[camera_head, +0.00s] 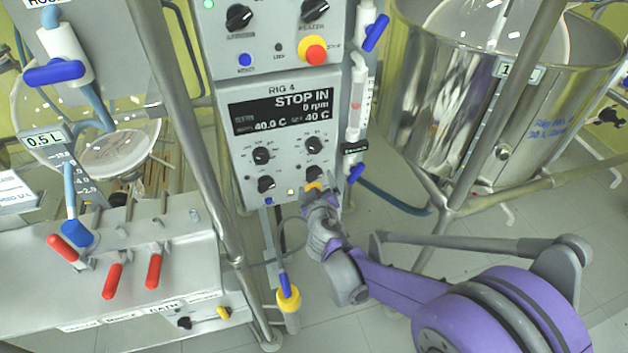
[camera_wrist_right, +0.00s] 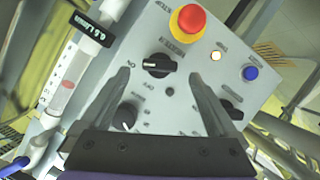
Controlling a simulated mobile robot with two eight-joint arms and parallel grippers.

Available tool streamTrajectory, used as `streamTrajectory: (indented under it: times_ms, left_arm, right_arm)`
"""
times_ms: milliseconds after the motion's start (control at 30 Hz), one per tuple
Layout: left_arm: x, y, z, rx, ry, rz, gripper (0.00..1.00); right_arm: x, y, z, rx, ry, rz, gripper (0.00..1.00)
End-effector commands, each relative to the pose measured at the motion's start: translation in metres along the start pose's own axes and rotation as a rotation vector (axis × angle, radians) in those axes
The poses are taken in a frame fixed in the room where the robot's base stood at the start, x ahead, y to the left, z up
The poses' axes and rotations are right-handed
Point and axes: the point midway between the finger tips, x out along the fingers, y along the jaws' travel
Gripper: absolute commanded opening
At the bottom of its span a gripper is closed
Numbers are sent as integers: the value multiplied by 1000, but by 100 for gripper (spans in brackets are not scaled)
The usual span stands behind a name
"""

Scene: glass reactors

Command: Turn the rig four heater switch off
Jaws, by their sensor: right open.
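The rig four panel (camera_head: 243,178) is a grey box with a black display (camera_head: 278,112) reading "STOP IN", 0 rpm and 40 C. A black rotary switch (camera_head: 314,173) sits at its lower right; it also shows in the right wrist view (camera_wrist_right: 160,66), with a light mark towards its left end. My right gripper (camera_head: 321,190) is open in front of the panel's lower right corner. In the wrist view its fingers (camera_wrist_right: 162,80) stand on either side of this switch, with no clear contact. My left gripper is out of view.
A red stop button (camera_wrist_right: 187,19) on a yellow base is close to the switch. Nearby are other black knobs (camera_head: 262,156) (camera_wrist_right: 125,116), a lit white lamp (camera_wrist_right: 215,56) and a blue button (camera_wrist_right: 250,73). A glass tube (camera_head: 356,97) runs along the panel's right side.

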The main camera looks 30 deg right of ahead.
Motion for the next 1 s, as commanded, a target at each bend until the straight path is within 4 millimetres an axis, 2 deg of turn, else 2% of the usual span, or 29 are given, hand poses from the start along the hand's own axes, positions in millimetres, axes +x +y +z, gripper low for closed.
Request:
streamTrajectory:
  times_ms: [33,200,367,600,667,1000]
  left_arm:
    - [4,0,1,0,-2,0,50]
    - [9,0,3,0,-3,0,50]
    - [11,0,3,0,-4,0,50]
    - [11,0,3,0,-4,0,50]
    - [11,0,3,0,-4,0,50]
    - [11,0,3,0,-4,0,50]
  right_arm:
    - [10,0,2,1,-2,1,95]
    - [31,0,1,0,-1,0,95]
    - [38,0,0,0,-1,0,95]
    - [38,0,0,1,-1,0,95]
    - [38,0,0,1,-1,0,86]
    - [38,0,0,1,-1,0,25]
